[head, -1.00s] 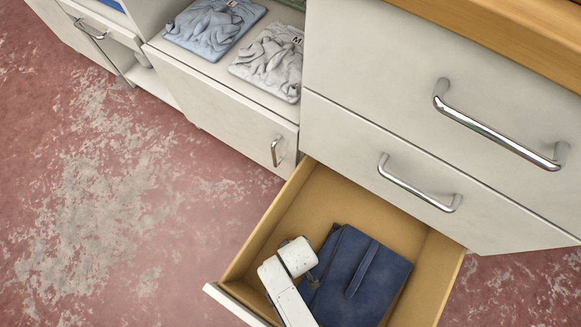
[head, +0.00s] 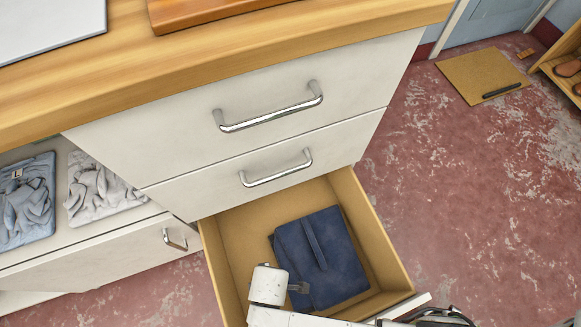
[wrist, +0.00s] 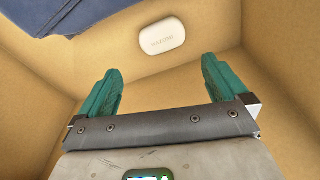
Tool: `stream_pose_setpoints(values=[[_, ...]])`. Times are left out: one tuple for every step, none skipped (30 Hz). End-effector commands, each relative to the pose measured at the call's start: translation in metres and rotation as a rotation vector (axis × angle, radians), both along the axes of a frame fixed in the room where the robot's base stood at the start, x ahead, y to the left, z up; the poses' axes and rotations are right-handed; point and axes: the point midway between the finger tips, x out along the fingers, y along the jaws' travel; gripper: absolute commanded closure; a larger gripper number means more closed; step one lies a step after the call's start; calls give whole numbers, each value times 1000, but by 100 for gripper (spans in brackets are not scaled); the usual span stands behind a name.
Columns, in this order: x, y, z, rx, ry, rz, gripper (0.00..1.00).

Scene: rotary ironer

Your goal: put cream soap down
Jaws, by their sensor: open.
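The cream soap (wrist: 162,36) lies inside the open drawer in the wrist view, a pale rounded bar with faint lettering on it. My gripper (wrist: 160,72) is open, its two teal fingers spread wide and nothing between them. The soap is beyond the fingertips, apart from both. In the head view my arm reaches into the drawer (head: 236,238) at its front left; the soap is hidden there, and the fingers cannot be made out.
Folded navy cloth (head: 320,258) lies in the drawer, close to my wrist; its edge shows in the wrist view (wrist: 60,15). Drawer walls surround my gripper. Above are a closed drawer (head: 265,115) and a wooden worktop (head: 230,60).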

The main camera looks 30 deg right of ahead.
Motion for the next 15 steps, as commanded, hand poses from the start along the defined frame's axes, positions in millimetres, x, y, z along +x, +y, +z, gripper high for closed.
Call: stream_pose_setpoints(values=[[6, -7, 6, 3, 1, -42, 0], [10, -14, 11, 4, 3, -79, 0], [18, -26, 20, 7, 6, -139, 0], [24, -37, 29, 8, 8, -196, 0], [30, -51, 38, 9, 12, -259, 0], [38, -72, 53, 10, 15, -353, 0], [43, -90, 65, 11, 18, -428, 0], [46, -110, 77, 8, 21, -505, 0], [48, -135, 93, 8, 23, -606, 0], [48, -155, 105, 5, 25, -678, 0], [47, -173, 118, 3, 26, -749, 0], [43, -197, 134, -2, 27, -838, 0], [39, -214, 145, -6, 27, -901, 0], [34, -229, 156, -9, 26, -959, 0], [27, -247, 169, -14, 25, -1028, 0]])
